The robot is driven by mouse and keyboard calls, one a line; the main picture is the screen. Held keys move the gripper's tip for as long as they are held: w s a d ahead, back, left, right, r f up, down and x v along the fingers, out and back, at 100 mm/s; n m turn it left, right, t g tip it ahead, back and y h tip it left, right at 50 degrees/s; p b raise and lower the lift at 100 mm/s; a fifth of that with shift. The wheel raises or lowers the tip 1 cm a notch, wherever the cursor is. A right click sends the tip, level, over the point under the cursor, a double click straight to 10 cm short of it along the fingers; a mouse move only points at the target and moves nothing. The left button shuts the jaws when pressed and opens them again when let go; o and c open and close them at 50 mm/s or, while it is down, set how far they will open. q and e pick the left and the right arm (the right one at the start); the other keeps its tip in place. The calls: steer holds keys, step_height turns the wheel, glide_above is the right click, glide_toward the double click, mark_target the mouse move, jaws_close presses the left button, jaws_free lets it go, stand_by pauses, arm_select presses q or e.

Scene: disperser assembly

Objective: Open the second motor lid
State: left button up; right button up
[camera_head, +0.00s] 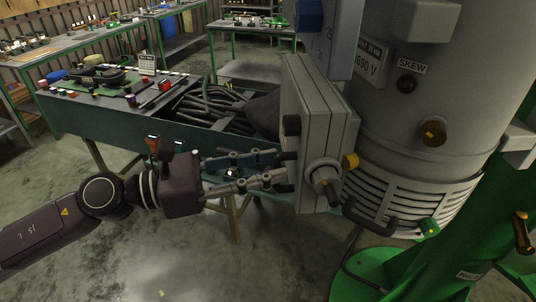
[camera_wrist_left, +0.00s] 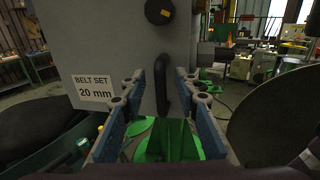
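A grey box-like cover (camera_head: 322,115) stands on the left side of the large grey motor (camera_head: 415,110). I take it as the motor lid; whether it is shut or ajar is unclear. Its flat face (camera_wrist_left: 105,40) fills the upper left of the left wrist view, with a "BELT SET 20 mm" label (camera_wrist_left: 93,88), a round black knob (camera_wrist_left: 159,12) and a black curved handle (camera_wrist_left: 162,82). My left gripper (camera_head: 281,168) points at this face. Its fingers are spread on both sides of the handle, with gaps visible in the left wrist view (camera_wrist_left: 160,92). My right gripper is out of view.
A green-framed bench (camera_head: 120,115) with a bin of black hoses (camera_head: 215,105) stands behind my left arm. A valve-like fitting (camera_head: 322,178) and a dark handle (camera_head: 370,218) stick out low on the motor side. The green stand (camera_head: 470,240) fills the lower right.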

arm_select(q)
steer(key=shift+d, duration=0.25)
jaws_close()
stand_by(0.3)
